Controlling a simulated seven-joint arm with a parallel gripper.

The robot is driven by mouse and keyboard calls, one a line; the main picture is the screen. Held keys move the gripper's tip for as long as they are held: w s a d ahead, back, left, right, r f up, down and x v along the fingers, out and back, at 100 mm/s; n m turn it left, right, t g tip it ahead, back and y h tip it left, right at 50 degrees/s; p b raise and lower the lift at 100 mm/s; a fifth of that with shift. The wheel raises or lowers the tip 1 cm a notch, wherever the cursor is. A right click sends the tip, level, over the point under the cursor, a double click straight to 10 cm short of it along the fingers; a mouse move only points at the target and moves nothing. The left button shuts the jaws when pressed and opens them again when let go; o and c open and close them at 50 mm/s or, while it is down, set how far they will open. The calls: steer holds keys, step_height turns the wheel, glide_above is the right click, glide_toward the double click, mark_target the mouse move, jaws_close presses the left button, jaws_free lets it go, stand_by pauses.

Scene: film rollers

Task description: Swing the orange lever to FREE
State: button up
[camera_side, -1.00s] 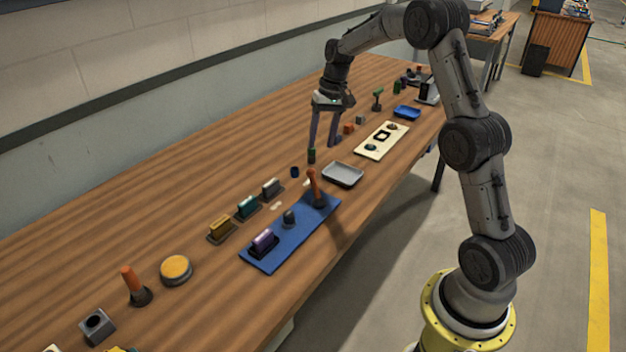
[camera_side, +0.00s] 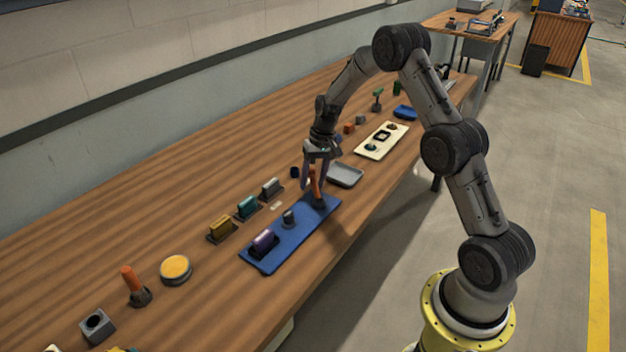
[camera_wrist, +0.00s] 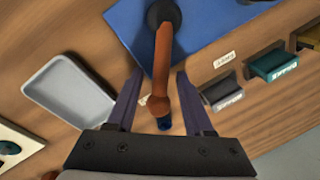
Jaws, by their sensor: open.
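The orange lever (camera_side: 316,187) stands on a dark round base at the far end of the blue board (camera_side: 268,256). In the wrist view the lever (camera_wrist: 162,60) runs down the middle from its base on the board (camera_wrist: 205,20). My gripper (camera_side: 316,178) is over the lever, fingers pointing down. In the wrist view my gripper (camera_wrist: 160,75) is open, with one finger on each side of the lever and gaps showing. Two small white labels lie nearby, one beside the board (camera_wrist: 224,60); their wording is too small to read surely.
A grey tray (camera_side: 345,175) lies close beyond the board. Grey (camera_side: 271,188), teal (camera_side: 247,207) and yellow (camera_side: 221,229) blocks stand behind it. A purple block (camera_side: 263,243) sits on the board. Another orange-handled piece (camera_side: 133,284) stands further left. A small dark blue cylinder (camera_wrist: 163,124) is near the lever.

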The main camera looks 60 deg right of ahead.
jaws_close()
stand_by(1.4)
